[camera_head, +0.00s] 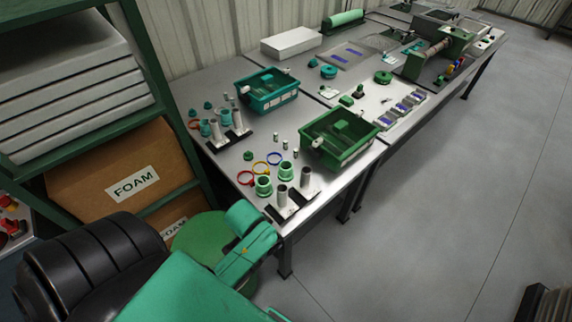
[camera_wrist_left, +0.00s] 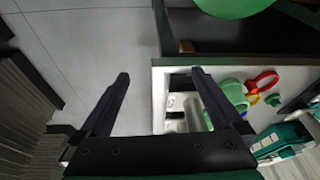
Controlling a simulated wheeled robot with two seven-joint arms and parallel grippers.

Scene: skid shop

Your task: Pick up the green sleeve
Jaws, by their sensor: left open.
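Two green flanged sleeves stand upright near the front end of the near table in the head view: the nearer green sleeve (camera_head: 264,187) and another green sleeve (camera_head: 285,170) to its right. A green sleeve also shows in the left wrist view (camera_wrist_left: 234,94), just right of the right-hand finger. My left gripper (camera_wrist_left: 160,98) is open and empty, with its fingers wide apart and apart from the sleeve. The space between them shows mostly floor and the table edge. In the head view my green arm comes in at lower left; its fingers cannot be made out. My right gripper is not in view.
Grey cylinders on black bases (camera_head: 282,196) stand at the table's front edge, close to the sleeves. Red, yellow and blue rings (camera_head: 260,168) lie behind. A green bin (camera_head: 340,158) and teal bin (camera_head: 266,108) stand farther back.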

